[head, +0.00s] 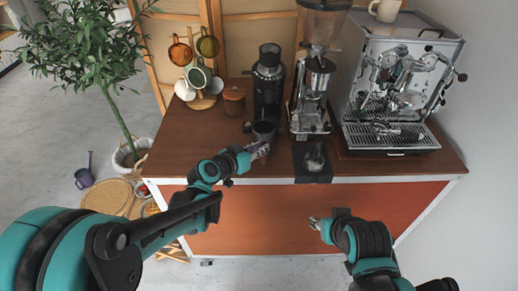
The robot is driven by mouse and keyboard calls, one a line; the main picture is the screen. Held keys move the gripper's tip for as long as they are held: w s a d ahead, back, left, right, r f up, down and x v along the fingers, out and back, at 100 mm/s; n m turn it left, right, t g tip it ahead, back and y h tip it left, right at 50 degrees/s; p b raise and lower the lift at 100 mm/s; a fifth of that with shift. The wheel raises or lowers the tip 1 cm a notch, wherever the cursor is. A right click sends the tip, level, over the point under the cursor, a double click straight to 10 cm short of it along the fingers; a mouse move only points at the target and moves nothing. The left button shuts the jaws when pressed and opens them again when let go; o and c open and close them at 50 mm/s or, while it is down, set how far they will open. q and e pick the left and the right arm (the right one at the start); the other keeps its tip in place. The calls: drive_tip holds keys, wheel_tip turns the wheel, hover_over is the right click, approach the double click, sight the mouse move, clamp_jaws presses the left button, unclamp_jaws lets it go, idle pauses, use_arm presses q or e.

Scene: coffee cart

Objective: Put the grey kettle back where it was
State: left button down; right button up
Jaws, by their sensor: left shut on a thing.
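The grey kettle (263,130) appears as a small dark grey vessel near the front of the wooden cart top (190,140), in front of the black grinder. It looks upright. My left gripper (259,149) reaches in from the left and is shut on it at its near side, and the fingers partly cover its lower part. I cannot tell whether its base touches the cart top. My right gripper (315,223) is low in front of the cart's orange front panel, away from the kettle. Its fingers are too small to tell open from shut.
A black grinder (268,82) stands behind the kettle, and a silver grinder (312,95) to the right. A black mat (300,176) holds a small grey item. An espresso machine (400,95) fills the right. A wooden canister (234,104) and hanging cups are left. The left front top is clear.

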use_arm(q)
drive_tip(key=c, duration=1.4)
unclamp_jaws()
drive_tip(key=shift+c, duration=0.2)
drive_tip(key=s+a+r+n+g+y+p, duration=0.1)
drive_tip(key=s+a+y, duration=0.3)
drive_tip(key=s+a, duration=0.5)
drive_tip(key=s+a+r+n+g+y+p, duration=0.1)
drive_tip(key=s+a+n+g+y+p, duration=0.1)
drive_tip(key=s+a, duration=0.7)
drive_tip(key=s+n+y+p, duration=0.1)
drive_tip(key=s+n+y, duration=0.1)
drive_tip(key=s, duration=0.5)
drive_tip(key=shift+a+g, duration=0.25)
drive_tip(key=shift+g, duration=0.15)
